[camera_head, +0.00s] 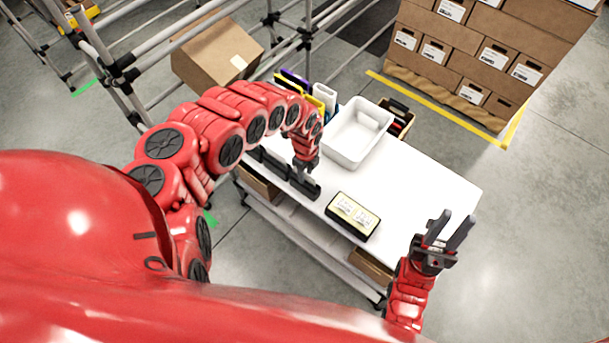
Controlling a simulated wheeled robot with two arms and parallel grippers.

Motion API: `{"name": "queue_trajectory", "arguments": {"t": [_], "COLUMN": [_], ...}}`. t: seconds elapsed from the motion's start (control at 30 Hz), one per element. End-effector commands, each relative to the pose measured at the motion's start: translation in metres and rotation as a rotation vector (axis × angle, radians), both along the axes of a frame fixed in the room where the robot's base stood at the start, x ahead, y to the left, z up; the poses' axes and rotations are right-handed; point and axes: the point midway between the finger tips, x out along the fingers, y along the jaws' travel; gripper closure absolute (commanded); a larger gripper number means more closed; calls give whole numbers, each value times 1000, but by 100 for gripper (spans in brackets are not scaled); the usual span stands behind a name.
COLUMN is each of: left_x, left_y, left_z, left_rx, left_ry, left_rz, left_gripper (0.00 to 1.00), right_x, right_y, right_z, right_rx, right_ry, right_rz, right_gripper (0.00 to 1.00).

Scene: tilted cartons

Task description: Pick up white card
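A black-rimmed tray (334,216) lies on the white table (440,190), with a pale yellow inside. Two small white cards with print, a left one (345,207) and a right one (363,217), appear to lie in it. My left gripper (303,180) points down at a row of small dark holders (275,167), left of the tray. Its fingertips are small and partly merge with the dark holders, so I cannot tell its opening or whether it holds anything. My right gripper (449,228) is open and empty, fingers up, off the table's right front edge.
A white bin (358,134) stands at the table's back, beside upright coloured folders (292,80) and an open box (396,118). A tilted carton (216,50) rests on the pipe rack. Stacked cartons (470,50) stand behind. The table's right part is clear.

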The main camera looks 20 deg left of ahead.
Motion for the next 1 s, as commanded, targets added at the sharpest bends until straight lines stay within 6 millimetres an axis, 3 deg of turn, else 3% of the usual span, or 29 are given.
{"name": "queue_trajectory", "arguments": {"t": [0.3,0.53,1.0], "left_x": [0,0,0], "left_y": [1,1,0], "left_z": [-5,-4,-4], "left_rx": [1,1,1], "left_ry": [0,-1,-1], "left_rz": [1,1,1], "left_gripper": [61,100,100], "right_x": [0,0,0], "right_y": [0,0,0], "right_z": [0,0,0], "right_rx": [0,0,0], "right_ry": [0,0,0], "right_rz": [0,0,0], "right_gripper": [68,68,68]}}
